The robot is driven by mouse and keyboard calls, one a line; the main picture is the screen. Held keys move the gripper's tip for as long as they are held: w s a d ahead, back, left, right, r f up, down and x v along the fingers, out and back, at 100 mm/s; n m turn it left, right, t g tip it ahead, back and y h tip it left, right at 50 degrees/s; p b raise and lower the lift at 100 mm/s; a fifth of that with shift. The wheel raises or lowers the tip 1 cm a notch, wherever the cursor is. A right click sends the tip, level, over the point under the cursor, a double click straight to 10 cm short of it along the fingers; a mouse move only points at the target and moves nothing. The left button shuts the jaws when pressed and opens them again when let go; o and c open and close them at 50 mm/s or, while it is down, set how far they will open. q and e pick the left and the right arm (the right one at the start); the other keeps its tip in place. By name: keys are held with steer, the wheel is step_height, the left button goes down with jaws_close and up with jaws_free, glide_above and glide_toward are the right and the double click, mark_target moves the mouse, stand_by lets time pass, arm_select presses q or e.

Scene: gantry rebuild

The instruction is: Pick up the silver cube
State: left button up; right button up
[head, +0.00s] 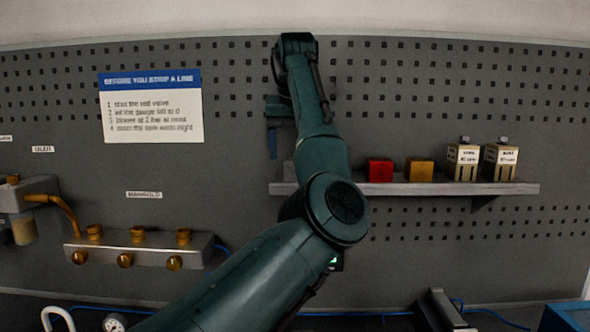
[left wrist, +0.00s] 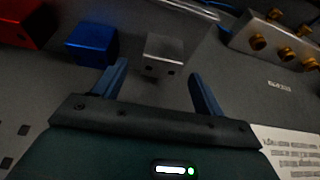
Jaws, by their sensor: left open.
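The silver cube (left wrist: 163,55) sits in the left wrist view, just beyond and between the two blue fingers of my left gripper (left wrist: 158,72). The gripper is open and empty, and the cube looks to be just ahead of the fingertips; the exact gap is hard to tell. In the head view my arm hides the silver cube, and only a blue finger of the left gripper (head: 272,143) shows, above the shelf's left end. My right gripper is not in view.
A blue cube (left wrist: 92,43) stands close beside the silver cube. A manifold (head: 140,257) is mounted at left. The pegboard (head: 450,90) rises behind.

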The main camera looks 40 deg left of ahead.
arm_select(q)
steer(key=x, duration=0.3)
steer(key=shift+f, duration=0.35)
steer(key=c, duration=1.2)
